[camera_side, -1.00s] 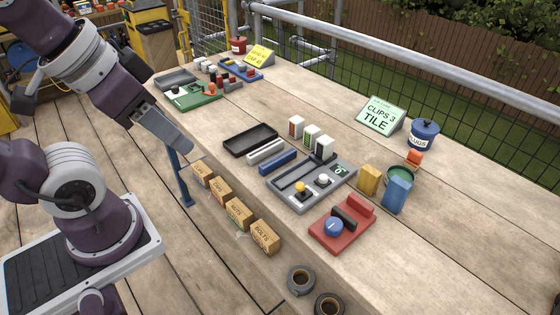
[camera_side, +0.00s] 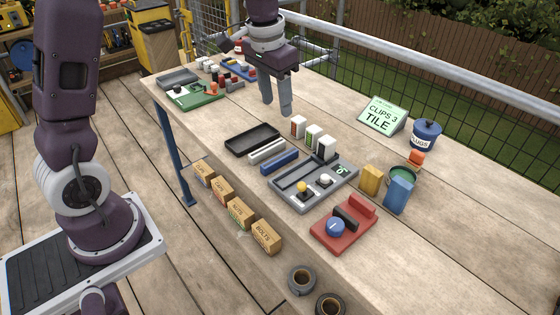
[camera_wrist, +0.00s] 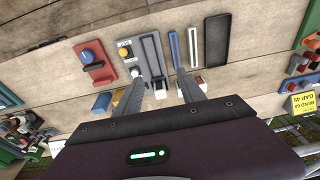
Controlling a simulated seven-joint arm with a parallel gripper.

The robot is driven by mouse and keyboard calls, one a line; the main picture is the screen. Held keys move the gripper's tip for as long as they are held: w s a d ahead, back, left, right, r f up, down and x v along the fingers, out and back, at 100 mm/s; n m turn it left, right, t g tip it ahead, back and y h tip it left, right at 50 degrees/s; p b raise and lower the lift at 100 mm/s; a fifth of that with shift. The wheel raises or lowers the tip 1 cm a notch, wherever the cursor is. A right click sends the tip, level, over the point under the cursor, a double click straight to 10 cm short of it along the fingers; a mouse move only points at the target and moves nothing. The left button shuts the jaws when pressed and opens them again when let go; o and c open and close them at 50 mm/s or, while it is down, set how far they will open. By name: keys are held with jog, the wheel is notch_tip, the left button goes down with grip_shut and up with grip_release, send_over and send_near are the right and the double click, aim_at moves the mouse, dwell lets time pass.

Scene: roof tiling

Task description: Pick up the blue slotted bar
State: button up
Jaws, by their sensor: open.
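The blue slotted bar (camera_side: 279,162) lies on the wooden table between a white bar (camera_side: 267,151) and a grey tray. In the wrist view the blue bar (camera_wrist: 175,48) lies beyond my fingertips, with the white bar (camera_wrist: 193,47) beside it. My gripper (camera_side: 276,112) is open and empty, pointing down above the table, behind the black tray and away from the blue bar. In the wrist view my gripper (camera_wrist: 160,84) shows its two fingers spread apart.
A black tray (camera_side: 232,146) lies left of the bars. The grey tray (camera_side: 338,188) with yellow and white knobs is on their right. Small white-topped blocks (camera_side: 313,135) stand behind the bars. A red block (camera_side: 352,235) with a blue knob lies nearer the front.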

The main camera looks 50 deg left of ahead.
jog(key=g, duration=0.2)
send_over(280, 157)
jog(key=f, duration=1.4)
jog(key=shift+w+d, duration=0.3)
jog(key=shift+w, duration=0.05)
jog(key=f, duration=0.8)
jog(key=shift+s+a+f, duration=0.2)
jog(key=shift+s+a, duration=0.1)
jog(key=shift+s, duration=0.05)
grip_shut()
